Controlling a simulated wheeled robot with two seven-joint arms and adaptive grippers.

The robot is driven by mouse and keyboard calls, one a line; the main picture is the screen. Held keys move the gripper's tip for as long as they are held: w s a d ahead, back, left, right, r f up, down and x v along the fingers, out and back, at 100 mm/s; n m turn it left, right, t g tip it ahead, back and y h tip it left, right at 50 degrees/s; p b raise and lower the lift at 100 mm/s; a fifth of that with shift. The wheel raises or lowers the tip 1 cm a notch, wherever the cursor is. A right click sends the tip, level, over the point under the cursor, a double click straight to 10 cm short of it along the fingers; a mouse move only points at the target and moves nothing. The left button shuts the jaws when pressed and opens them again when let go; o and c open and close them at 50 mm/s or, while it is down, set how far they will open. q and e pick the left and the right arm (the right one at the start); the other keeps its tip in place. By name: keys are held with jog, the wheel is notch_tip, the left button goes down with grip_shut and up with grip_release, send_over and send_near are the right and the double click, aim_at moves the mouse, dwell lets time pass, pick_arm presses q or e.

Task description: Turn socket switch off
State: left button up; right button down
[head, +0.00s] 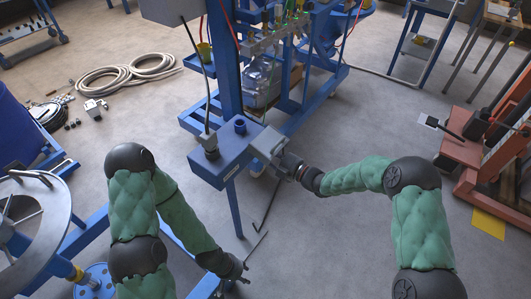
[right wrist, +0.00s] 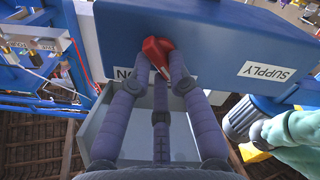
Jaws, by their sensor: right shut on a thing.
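A red switch handle (right wrist: 157,52) sits on the blue face of the socket box (right wrist: 215,40) in the right wrist view. The fingers of my right gripper (right wrist: 162,70) are shut on the handle, one on each side. In the head view my right gripper (head: 288,166) reaches the grey socket box (head: 266,143) on the blue machine, and the handle is hidden. My left gripper (head: 245,272) hangs low near the floor, apart from the socket, with its fingers spread and nothing seen between them.
A white SUPPLY label (right wrist: 267,71) is on the blue face, and another label by the handle is partly covered. The blue machine frame (head: 228,60) stands behind. A coiled hose (head: 125,72) lies on the floor.

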jog(key=c, duration=1.1)
grip_release()
jog(key=shift+c, duration=0.2)
jog(key=v, duration=1.2)
jog(key=shift+f, duration=0.1)
